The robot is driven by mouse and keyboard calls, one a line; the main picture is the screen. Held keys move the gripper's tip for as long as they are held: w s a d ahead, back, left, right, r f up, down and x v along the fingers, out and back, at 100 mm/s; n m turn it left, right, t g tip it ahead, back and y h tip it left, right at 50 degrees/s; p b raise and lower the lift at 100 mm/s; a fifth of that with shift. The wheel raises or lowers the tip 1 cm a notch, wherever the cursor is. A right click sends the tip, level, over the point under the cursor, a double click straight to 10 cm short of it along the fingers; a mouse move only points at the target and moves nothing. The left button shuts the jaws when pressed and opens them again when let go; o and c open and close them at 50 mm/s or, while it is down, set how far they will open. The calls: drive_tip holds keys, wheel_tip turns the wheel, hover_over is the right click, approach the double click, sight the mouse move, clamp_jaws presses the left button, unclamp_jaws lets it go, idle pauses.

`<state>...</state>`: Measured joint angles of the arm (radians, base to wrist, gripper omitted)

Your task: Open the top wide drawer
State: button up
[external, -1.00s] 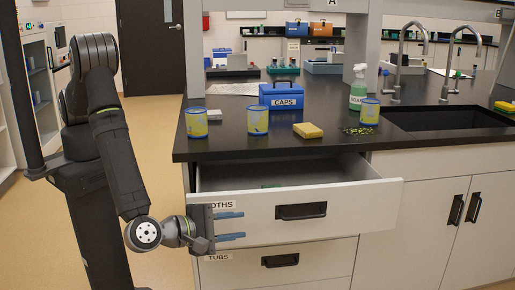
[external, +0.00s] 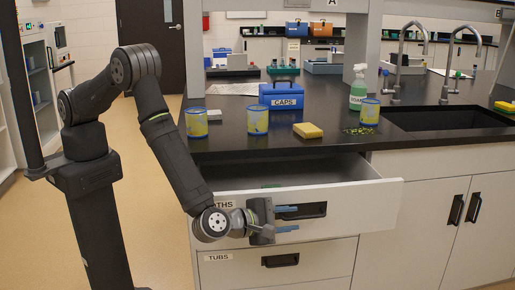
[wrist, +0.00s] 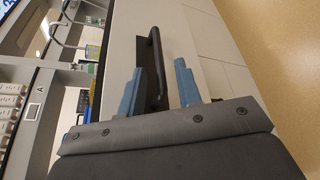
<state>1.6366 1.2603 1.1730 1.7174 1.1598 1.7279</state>
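The top wide drawer (external: 365,203) stands pulled out from under the counter, with its inside showing. Its label is partly hidden by my arm; "THS" can be read. Its black handle (external: 316,209) is in the middle of the front. My gripper (external: 290,219) is in front of the drawer at the handle, with its two blue fingers apart. In the wrist view the handle (wrist: 154,62) lies between the lines of the two fingers (wrist: 160,88), near the left one. I cannot tell whether they touch it. A green thing (external: 272,186) is inside the drawer, mostly hidden.
A closed drawer labelled TUBS (external: 325,262) is below. On the counter (external: 240,146) are several yellow-and-blue cups, a yellow sponge (external: 308,130), a blue CAPS box (external: 281,94) and a soap bottle (external: 357,92). A sink (external: 445,118) is at the right. The floor at left is free.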

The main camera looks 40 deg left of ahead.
drive_tip(key=shift+x, duration=0.9)
drive_tip(key=shift+c, duration=0.4)
clamp_jaws()
drive_tip(key=s+d, duration=0.9)
drive_tip(key=shift+s+d, duration=0.2)
drive_tip(key=shift+d, duration=0.05)
drive_tip(key=shift+o, duration=0.4)
unclamp_jaws()
drive_tip(key=v, duration=1.7)
drive_tip(key=shift+a+r, duration=0.2)
